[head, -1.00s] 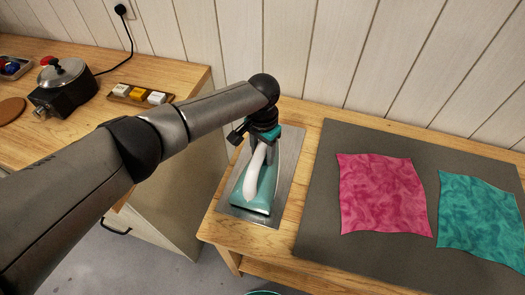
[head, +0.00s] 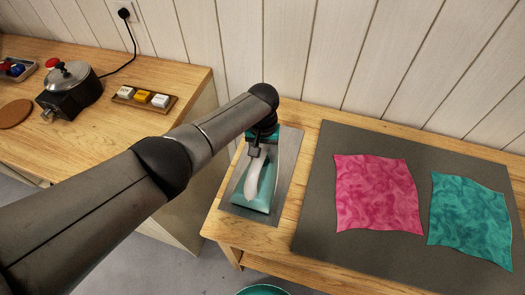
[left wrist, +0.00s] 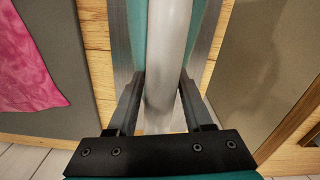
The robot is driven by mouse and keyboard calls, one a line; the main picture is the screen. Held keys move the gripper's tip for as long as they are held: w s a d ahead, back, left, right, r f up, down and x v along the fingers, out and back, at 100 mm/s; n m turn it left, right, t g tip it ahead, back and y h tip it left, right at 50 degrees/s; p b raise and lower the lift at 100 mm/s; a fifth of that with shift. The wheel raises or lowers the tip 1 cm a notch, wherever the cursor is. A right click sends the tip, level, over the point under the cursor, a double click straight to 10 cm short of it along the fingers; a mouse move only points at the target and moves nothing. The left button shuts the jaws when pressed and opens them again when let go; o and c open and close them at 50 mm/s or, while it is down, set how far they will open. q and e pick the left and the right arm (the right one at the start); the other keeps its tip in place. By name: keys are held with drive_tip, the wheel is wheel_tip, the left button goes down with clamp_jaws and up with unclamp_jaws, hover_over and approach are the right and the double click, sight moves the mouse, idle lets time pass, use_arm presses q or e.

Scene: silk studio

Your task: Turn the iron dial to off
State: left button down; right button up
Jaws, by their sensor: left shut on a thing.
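The iron (head: 265,198) has a teal body and a white handle (head: 252,188). It rests on a grey metal plate (head: 285,165) at the left end of the wooden table. My left gripper (head: 257,153) is low over the iron's far end. In the left wrist view, the fingers of my left gripper (left wrist: 162,95) lie on either side of the white handle (left wrist: 168,55) and are shut on it. I cannot make out the dial; the handle and gripper cover that part. My right gripper is not in view.
A dark mat (head: 310,235) on the table holds a pink cloth (head: 378,195) and a teal cloth (head: 468,222). On the left counter stand a lidded pot device (head: 70,92) and a small tray of blocks (head: 125,93). The panelled wall is close behind.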

use_arm(q)
drive_tip(key=shift+w+n, duration=0.1)
drive_tip(key=shift+n, duration=0.3)
drive_tip(key=shift+r, duration=0.1)
drive_tip(key=shift+c, duration=1.5)
unclamp_jaws()
wheel_tip(320, 180, up, 5)
drive_tip(key=p, duration=0.2)
drive_tip(key=shift+r+p, duration=0.2)
drive_tip(key=shift+p, duration=0.1)
wheel_tip(320, 180, up, 10)
drive_tip(key=shift+f+p, duration=0.15)
drive_tip(key=shift+p, duration=0.3)
